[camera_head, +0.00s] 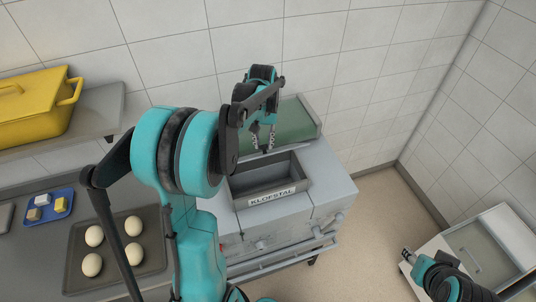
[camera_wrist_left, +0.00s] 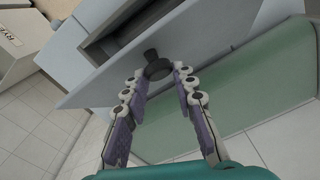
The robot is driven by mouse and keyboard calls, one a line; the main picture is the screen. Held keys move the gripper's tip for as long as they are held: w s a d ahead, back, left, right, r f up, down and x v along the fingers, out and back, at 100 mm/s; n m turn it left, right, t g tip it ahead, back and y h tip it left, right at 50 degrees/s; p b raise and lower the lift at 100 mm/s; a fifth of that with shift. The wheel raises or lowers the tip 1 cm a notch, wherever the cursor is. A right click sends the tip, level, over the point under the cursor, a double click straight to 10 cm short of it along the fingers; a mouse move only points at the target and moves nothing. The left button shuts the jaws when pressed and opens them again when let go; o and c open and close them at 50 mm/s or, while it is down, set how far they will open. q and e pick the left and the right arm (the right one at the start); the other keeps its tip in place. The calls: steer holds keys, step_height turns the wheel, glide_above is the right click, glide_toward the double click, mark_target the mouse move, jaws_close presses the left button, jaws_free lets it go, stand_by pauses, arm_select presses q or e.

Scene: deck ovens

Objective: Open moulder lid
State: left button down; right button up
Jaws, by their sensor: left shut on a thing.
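The moulder (camera_head: 325,180) is a pale grey machine with a KLOFSTAL label and a green bed (camera_head: 298,120) behind. Its rectangular top opening (camera_head: 268,176) shows uncovered from the head. In the left wrist view the grey lid plate (camera_wrist_left: 205,55) carries a dark round knob (camera_wrist_left: 156,68), with a dark opening beyond it. My left gripper (camera_head: 264,143) is over the back of the opening, its fingers shut on the knob; they also show in the left wrist view (camera_wrist_left: 160,80). The lid's exact tilt is hard to tell. My right gripper (camera_head: 408,256) is low at the right, away from the moulder, its jaws too small to judge.
A counter at the left holds a dark tray (camera_head: 118,255) with several dough balls and a blue tray (camera_head: 62,194) with small blocks. A yellow container (camera_head: 35,110) sits on a shelf above. A white cabinet (camera_head: 500,245) stands at the lower right. Tiled walls close the back.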

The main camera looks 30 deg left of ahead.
arm_select(q)
steer(key=w+a+f+g+h+b, duration=0.1)
steer(key=w+a+g+h+b, duration=0.1)
steer(key=w+a, duration=0.8)
steer(key=a, duration=0.3)
steer(key=shift+w+a+f, duration=0.2)
steer(key=shift+w+f, duration=0.2)
arm_select(e)
steer(key=shift+w+a+f, duration=0.75)
steer(key=shift+a+f, duration=0.05)
steer(key=shift+f, duration=0.25)
arm_select(q)
steer(key=c, duration=1.3)
jaws_free()
steer(key=shift+o, duration=0.5)
steer(key=shift+a+f, duration=0.15)
steer(key=shift+a, duration=0.2)
steer(key=v, duration=0.7)
steer(key=shift+r, duration=0.3)
arm_select(e)
steer(key=shift+a, duration=0.2)
arm_select(q)
steer(key=shift+w+d, duration=0.1)
